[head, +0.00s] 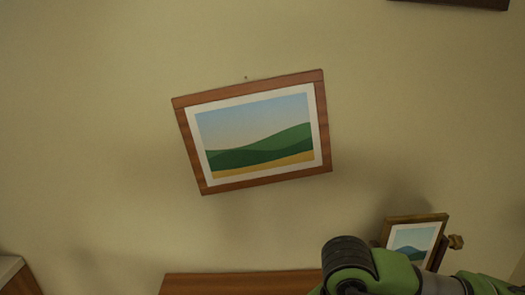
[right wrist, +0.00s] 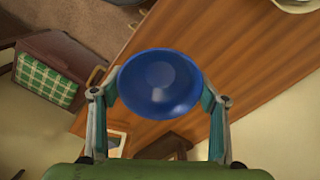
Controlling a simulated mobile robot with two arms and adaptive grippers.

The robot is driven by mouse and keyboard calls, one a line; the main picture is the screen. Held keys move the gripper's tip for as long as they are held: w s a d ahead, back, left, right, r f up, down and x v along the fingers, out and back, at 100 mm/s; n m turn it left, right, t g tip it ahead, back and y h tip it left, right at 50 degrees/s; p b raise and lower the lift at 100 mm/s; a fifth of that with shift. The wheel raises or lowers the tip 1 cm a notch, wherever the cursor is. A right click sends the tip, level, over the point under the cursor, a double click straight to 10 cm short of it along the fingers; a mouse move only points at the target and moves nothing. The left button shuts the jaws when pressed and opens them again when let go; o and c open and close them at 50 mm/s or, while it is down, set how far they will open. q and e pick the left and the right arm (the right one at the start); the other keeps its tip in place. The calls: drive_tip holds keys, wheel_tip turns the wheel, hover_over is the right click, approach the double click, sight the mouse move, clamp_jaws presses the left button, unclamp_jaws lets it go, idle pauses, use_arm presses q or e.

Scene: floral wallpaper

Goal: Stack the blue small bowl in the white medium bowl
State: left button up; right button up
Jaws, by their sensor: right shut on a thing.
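The blue small bowl (right wrist: 160,82) is between the two fingers of my right gripper (right wrist: 160,97) in the right wrist view. The fingers touch it on opposite sides, and the gripper is shut on it. A pale round thing (right wrist: 294,4) is cut off by the top right edge of that view. It may be the white medium bowl, but too little shows to tell. Neither bowl is in the head view, where part of my green arm shows at the bottom right. My left gripper is in neither view.
A wooden tabletop (right wrist: 245,60) runs diagonally across the right wrist view, with a chair with a green checked cushion (right wrist: 45,76) at left. In the head view a tilted framed landscape (head: 255,135) hangs on the wall, above a wooden top edge (head: 235,284).

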drive_tip(key=s+d+r+n, duration=0.1)
drive_tip(key=d+r+n, duration=0.1)
drive_tip(key=d+n, duration=0.5)
drive_tip(key=shift+d+r+n, duration=0.15)
drive_tip(key=shift+r+n, duration=0.1)
drive_tip(key=shift+n, duration=1.35)
